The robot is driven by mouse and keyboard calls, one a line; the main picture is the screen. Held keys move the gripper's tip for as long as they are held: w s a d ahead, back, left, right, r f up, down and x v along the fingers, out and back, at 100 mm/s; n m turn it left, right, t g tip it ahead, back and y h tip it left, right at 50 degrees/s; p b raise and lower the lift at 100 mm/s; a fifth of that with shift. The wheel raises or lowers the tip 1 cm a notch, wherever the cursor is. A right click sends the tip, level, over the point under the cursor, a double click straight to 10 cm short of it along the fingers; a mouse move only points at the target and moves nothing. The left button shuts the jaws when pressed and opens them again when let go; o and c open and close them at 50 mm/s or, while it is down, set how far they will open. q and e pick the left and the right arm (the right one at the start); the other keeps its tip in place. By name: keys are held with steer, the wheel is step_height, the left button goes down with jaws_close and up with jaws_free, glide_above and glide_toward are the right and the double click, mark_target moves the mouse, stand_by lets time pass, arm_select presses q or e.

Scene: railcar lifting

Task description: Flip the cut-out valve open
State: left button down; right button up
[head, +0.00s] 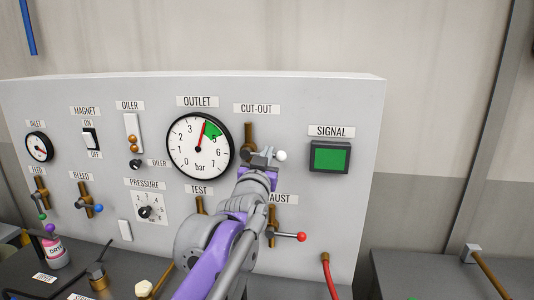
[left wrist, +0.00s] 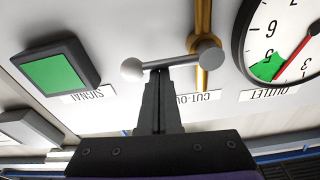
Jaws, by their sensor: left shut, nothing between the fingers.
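The cut-out valve is a vertical brass pipe (head: 249,135) under the CUT-OUT label, with a grey lever ending in a white ball (head: 281,156). The lever points right, across the pipe. My left gripper (head: 263,158) is at the lever, its fingers shut with nothing between them. In the left wrist view, which is upside down, the closed fingertips (left wrist: 160,75) are at the lever (left wrist: 170,63), between the ball (left wrist: 131,69) and the hub (left wrist: 208,53). I cannot tell whether they touch it. My right gripper is not in view.
The OUTLET gauge (head: 198,146) reads between 4 and 5 bar, by its green band. The SIGNAL panel (head: 330,157) is green. Below are the exhaust valve's red-ball lever (head: 288,236) and the partly hidden test valve (head: 199,205). The panel right of SIGNAL is clear.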

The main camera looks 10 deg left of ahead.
arm_select(q)
steer(key=shift+f+m, duration=0.25)
steer(key=shift+m, duration=0.25)
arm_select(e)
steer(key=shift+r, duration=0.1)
arm_select(q)
steer(key=a+f+m+g+h, duration=0.1)
steer(key=a+f+m, duration=0.3)
steer(key=m, duration=1.2)
step_height(320, 180, down, 3)
steer(key=shift+a+r+g+h+p, duration=0.1)
steer(key=shift+a+g+h+p, duration=0.2)
steer(key=shift+h, duration=0.5)
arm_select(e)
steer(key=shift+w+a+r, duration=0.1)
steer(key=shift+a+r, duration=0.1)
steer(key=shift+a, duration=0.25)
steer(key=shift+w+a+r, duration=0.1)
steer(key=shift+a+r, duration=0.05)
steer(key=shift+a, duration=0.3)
